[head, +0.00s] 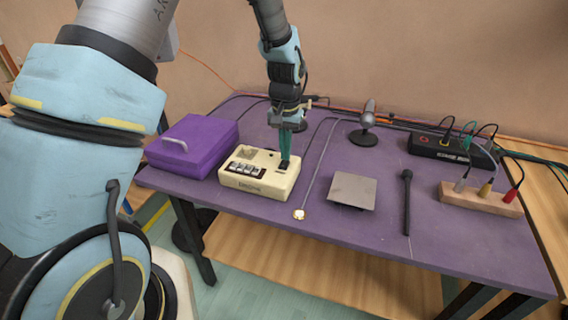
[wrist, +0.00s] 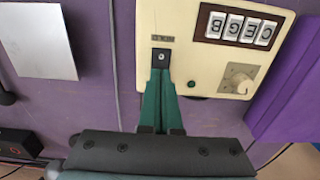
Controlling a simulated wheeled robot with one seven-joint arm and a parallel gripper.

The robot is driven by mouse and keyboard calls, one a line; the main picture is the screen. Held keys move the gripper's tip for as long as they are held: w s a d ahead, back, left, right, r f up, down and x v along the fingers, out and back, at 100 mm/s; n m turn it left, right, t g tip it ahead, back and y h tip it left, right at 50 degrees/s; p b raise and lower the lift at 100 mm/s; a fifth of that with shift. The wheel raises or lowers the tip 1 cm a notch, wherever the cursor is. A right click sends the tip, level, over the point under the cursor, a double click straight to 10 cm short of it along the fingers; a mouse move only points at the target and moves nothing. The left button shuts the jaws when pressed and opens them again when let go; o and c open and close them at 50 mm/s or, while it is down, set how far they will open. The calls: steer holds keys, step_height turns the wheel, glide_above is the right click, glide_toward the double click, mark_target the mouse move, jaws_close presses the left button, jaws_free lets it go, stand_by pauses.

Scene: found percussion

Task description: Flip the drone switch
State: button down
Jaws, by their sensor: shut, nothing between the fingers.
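A cream box (head: 262,176) stands on the purple table, left of the middle. It has a row of white lettered keys (head: 244,169), a knob and a green button. At its right side is a small black switch plate (head: 284,165), which also shows in the wrist view (wrist: 161,62). My gripper (head: 285,157) points down at this plate from above, with its green fingers shut and empty. In the wrist view the fingertips (wrist: 160,72) are at the plate's near edge and cover part of it. I cannot tell whether they touch it or which way the switch lies.
A purple case (head: 192,146) stands just left of the box. To the right are a grey plate (head: 352,191), a small microphone (head: 364,130), a black stick (head: 407,200), a wooden jack block (head: 480,199) and a black cable box (head: 450,148). Cables run along the back.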

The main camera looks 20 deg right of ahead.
steer(key=shift+f, duration=0.4)
steer(key=shift+r, duration=0.15)
steer(key=shift+r+p, duration=2.35)
steer(key=shift+r, duration=1.1)
steer(key=w+a+r+n, duration=0.1)
steer(key=a+r+n, duration=0.15)
steer(key=a, duration=0.75)
steer(key=a+r+n, duration=0.2)
steer(key=a+r, duration=0.2)
steer(key=a, duration=0.6)
steer(key=s+a+r+n, duration=0.1)
steer(key=s+a, duration=0.2)
steer(key=a, duration=0.3)
steer(key=s+a+r+n+t, duration=0.1)
steer(key=s+a+r+n, duration=0.1)
steer(key=a, duration=0.4)
steer(key=shift+s+a+t+b, duration=0.3)
steer(key=shift+s+a+b, duration=0.1)
steer(key=shift+s, duration=0.45)
